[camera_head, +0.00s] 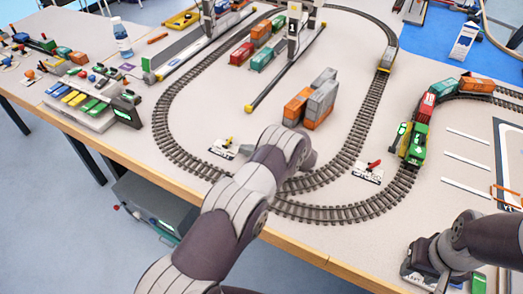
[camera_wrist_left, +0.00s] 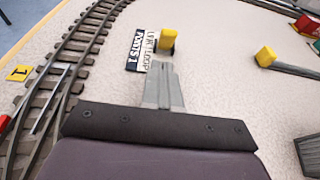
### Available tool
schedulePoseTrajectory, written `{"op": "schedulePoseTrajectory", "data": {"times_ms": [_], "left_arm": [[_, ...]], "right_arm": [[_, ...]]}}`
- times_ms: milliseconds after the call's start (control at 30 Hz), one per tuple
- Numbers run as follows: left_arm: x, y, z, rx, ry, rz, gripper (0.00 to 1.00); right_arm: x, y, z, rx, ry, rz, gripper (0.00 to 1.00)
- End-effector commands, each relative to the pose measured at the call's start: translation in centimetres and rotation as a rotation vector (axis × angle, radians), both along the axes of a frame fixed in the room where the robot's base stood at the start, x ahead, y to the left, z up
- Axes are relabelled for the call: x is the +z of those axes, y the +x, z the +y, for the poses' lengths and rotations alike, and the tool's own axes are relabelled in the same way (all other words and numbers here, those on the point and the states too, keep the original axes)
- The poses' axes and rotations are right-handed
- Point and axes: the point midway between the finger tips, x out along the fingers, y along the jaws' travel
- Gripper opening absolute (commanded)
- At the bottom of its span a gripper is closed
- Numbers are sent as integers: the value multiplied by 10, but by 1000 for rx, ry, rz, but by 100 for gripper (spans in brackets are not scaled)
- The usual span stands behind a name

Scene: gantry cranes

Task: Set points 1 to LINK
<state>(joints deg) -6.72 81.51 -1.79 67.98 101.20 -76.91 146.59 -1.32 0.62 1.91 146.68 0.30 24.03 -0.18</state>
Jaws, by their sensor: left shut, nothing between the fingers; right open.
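The points 1 plate (camera_wrist_left: 140,50) lies flat beside the track in the left wrist view, marked POINTS 1, LINK and LOOP. Its yellow lever knob (camera_wrist_left: 168,39) stands at the plate's right side; which word it leans to I cannot tell. In the head view the plate with a yellow lever (camera_head: 222,149) lies inside the oval's near left curve. My left gripper (camera_wrist_left: 163,66) is shut and empty, its tips just short of the plate and knob. My right gripper (camera_head: 424,268) is open at the lower right, partly hidden.
A red-lever plate (camera_head: 368,172) lies between tracks to the right. Grey and orange containers (camera_head: 312,100) stand inside the oval, and a yellow-ended rail (camera_wrist_left: 265,57) lies right of the lever. A green locomotive (camera_head: 414,143) stands on the right track. A yellow marker (camera_wrist_left: 19,73) reads 1.

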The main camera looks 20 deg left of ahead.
Motion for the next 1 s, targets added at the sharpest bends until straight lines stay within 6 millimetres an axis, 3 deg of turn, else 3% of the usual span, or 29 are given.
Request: {"op": "schedulePoseTrajectory", "data": {"times_ms": [33, 267, 1000], "left_arm": [[9, 1, 7, 1, 0, -3, 0], [16, 3, 24, 0, 0, -2, 0], [20, 3, 28, 0, -60, 2, 0]], "right_arm": [[7, 0, 0, 0, 0, 0, 43], [12, 0, 0, 0, 0, 0, 43], [14, 0, 0, 0, 0, 0, 43]]}}
